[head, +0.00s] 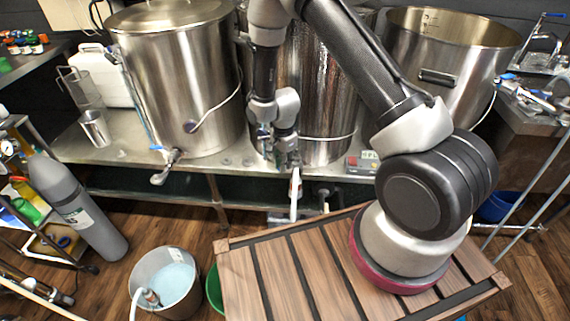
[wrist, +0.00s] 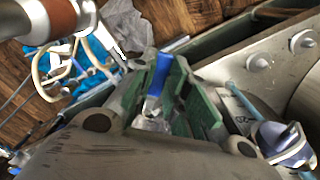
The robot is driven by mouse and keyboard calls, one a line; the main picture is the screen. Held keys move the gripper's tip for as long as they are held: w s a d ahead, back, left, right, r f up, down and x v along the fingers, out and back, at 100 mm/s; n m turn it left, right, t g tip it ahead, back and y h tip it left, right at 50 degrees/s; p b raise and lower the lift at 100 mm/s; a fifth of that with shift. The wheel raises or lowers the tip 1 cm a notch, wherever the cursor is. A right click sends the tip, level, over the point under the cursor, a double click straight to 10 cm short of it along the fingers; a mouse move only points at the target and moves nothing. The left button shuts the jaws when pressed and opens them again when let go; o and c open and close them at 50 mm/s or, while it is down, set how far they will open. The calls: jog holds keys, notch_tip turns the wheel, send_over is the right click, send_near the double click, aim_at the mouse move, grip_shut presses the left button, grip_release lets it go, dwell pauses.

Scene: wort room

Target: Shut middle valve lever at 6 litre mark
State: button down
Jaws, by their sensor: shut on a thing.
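The middle vessel (head: 330,110) is a shiny steel pot on the bench, partly covered by my arm. My gripper (head: 284,150) points down at its lower front, where the valve is mostly hidden in the head view. In the wrist view my gripper's green finger pads (wrist: 178,95) are closed around a blue valve lever (wrist: 161,72), which stands up between them. A white tube (head: 295,195) hangs below the gripper. A bucket (head: 143,262) with pale blue liquid stands on the floor at lower left; I cannot read any litre mark on it.
A lidded steel pot (head: 180,85) with its own valve (head: 168,165) stands on the left, an open pot (head: 460,50) on the right. A slatted wooden top (head: 262,285) lies in front of the bench. A grey gas cylinder (head: 75,205) stands at left.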

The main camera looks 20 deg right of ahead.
jog(key=shift+w+a+m, duration=0.1)
jog(key=shift+w+m, duration=0.1)
jog(key=shift+m, duration=0.2)
jog(key=c, duration=1.4)
grip_release()
notch_tip(320, 180, up, 12)
